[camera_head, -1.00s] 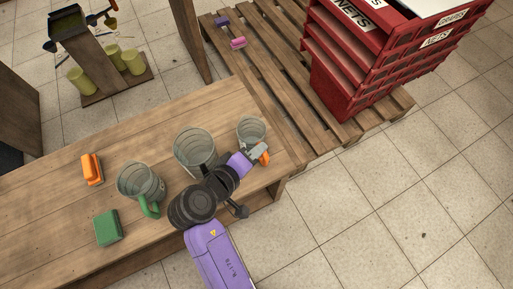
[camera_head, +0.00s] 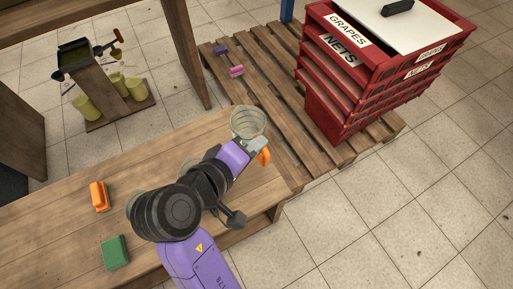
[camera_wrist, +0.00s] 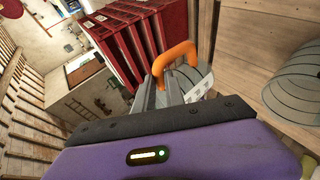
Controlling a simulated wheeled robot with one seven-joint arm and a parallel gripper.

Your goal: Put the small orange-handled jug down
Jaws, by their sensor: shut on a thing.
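The small orange-handled jug (camera_head: 248,121) is a ribbed grey metal jug at the far right end of the wooden bench (camera_head: 150,150) in the head view. Its orange handle (camera_head: 264,157) faces me. My gripper (camera_head: 257,146) is shut on the handle. The jug appears lifted above the bench, though the gap beneath it is hidden. In the wrist view my fingers (camera_wrist: 163,93) meet the orange handle (camera_wrist: 173,61), with part of the jug's body (camera_wrist: 194,80) behind them.
Another ribbed metal jug (camera_wrist: 296,85) stands on the bench; my arm mostly hides the jugs there in the head view. An orange brush-like item (camera_head: 99,196) and a green block (camera_head: 115,252) lie at left. Red crates (camera_head: 345,100) stand on a slatted pallet (camera_head: 280,120) beyond.

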